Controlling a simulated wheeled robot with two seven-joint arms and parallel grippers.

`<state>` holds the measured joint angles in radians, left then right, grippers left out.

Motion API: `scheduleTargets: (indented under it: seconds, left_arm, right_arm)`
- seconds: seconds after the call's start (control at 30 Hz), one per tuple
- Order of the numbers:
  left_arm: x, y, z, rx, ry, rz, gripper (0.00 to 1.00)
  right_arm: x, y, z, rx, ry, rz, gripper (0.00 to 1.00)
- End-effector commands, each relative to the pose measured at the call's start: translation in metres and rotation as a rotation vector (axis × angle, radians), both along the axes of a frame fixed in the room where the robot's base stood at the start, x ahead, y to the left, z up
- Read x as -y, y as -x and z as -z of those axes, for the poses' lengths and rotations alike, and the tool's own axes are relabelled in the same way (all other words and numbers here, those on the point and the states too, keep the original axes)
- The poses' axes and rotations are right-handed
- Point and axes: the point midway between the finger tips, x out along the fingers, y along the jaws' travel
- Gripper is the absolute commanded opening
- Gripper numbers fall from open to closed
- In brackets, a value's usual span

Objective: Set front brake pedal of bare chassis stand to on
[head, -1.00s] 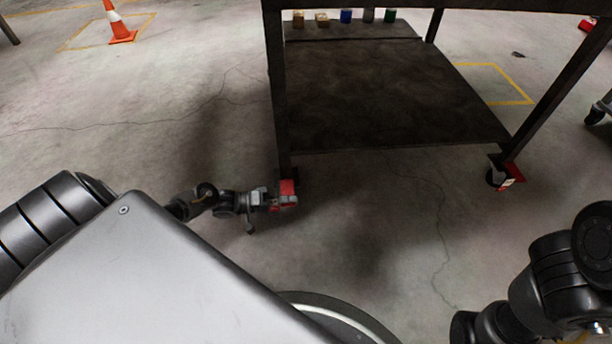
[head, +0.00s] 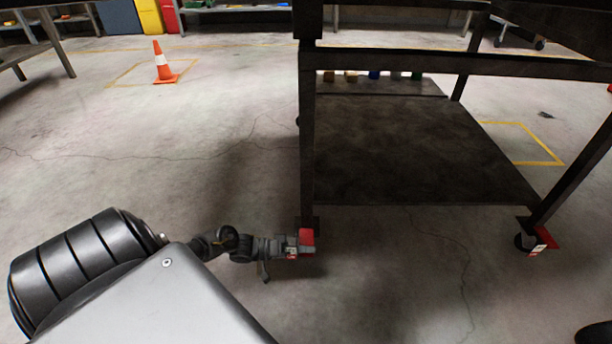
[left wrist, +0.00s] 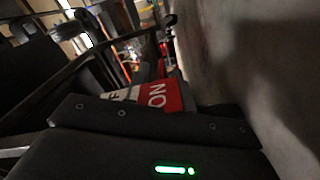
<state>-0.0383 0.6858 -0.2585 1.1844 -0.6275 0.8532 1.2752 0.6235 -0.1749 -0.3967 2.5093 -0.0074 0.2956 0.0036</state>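The dark metal stand (head: 420,205) has an open frame, a lower shelf and caster wheels. At its near left leg is a red brake pedal (head: 307,237); the wheel there is mostly hidden. My left gripper (head: 298,246) is low, right at this pedal, seemingly touching it; its fingers are too small to read. In the left wrist view a red and white pedal label (left wrist: 160,97) shows "ON" on red and part of a word on white, just beyond the dark gripper body. The pedal's tilt is unclear. My right gripper is out of view.
The near right caster has another red pedal (head: 545,238) with a white label. Several small blocks and cans (head: 375,75) stand at the shelf's back. An orange cone (head: 163,64) stands at back left. The floor left of the stand is clear.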

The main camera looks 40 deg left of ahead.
Motion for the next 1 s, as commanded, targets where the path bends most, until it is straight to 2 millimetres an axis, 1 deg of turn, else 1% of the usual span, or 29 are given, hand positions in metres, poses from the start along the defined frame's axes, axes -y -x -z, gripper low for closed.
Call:
scheduleTargets:
  seconds: [0.23, 0.37, 0.47, 0.63, 0.8, 0.9, 1.0]
  left_arm:
    - [0.002, -0.001, 0.000, 0.001, 0.002, 0.002, 0.26]
    - [-0.004, 0.004, -0.001, -0.002, 0.001, 0.001, 0.26]
    - [-0.015, 0.013, -0.002, -0.002, 0.000, 0.000, 0.26]
    - [-0.041, 0.035, -0.003, -0.004, -0.001, -0.001, 0.26]
    - [-0.064, 0.055, -0.001, -0.002, 0.000, 0.000, 0.26]
    - [-0.074, 0.063, 0.000, -0.002, 0.000, 0.000, 0.26]
    - [-0.079, 0.068, 0.000, 0.000, 0.001, 0.000, 0.26]
  right_arm:
    - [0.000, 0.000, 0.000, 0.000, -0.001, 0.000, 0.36]
    - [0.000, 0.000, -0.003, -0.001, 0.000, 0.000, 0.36]
    - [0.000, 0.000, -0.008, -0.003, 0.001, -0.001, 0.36]
    - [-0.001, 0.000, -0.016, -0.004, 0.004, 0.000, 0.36]
    - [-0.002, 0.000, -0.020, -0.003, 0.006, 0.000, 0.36]
    - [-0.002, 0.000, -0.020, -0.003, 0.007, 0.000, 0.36]
    - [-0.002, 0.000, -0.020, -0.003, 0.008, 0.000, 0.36]
